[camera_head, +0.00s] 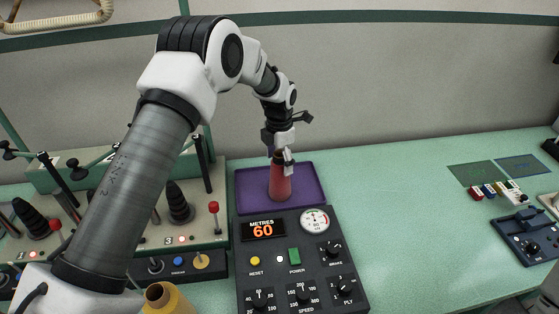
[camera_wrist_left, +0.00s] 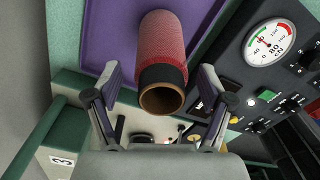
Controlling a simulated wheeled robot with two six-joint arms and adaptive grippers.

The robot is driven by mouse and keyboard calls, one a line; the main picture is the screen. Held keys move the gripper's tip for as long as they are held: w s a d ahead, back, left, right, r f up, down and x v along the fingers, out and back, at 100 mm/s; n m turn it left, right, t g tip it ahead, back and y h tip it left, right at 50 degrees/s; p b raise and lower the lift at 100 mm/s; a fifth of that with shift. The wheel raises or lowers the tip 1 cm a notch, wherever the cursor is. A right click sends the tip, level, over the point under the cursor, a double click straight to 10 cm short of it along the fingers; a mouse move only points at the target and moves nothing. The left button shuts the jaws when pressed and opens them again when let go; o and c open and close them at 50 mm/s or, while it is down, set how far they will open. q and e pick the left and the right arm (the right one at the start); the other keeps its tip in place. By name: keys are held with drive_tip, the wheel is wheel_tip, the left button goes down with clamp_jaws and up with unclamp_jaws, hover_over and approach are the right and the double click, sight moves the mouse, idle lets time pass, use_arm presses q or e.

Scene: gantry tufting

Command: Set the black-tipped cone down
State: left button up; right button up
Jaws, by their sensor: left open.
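The black-tipped cone (camera_head: 280,186) is red and stands upright on the purple tray (camera_head: 314,205) in the head view. In the left wrist view the cone (camera_wrist_left: 162,42) shows its red body, black band and hollow brown end facing the camera. My left gripper (camera_head: 281,157) is at the top of the cone. In the left wrist view its fingers (camera_wrist_left: 157,88) are spread, one on each side of the black tip, with gaps visible. The cone's base is hidden in the wrist view. My right gripper does not show.
A dark control panel (camera_head: 272,280) with dials and a "60" display stands in front of the tray. Dark cones (camera_head: 178,205) sit on the machine at left. A yellow cone (camera_head: 168,299) is at the front. The green table (camera_head: 400,220) is clear right of the tray.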

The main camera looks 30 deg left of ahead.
use_arm(q)
drive_tip(key=shift+r, duration=0.45)
wheel_tip(320, 180, up, 11)
drive_tip(key=b, duration=0.3)
drive_tip(key=shift+f, duration=0.1)
drive_tip(key=shift+r, duration=0.2)
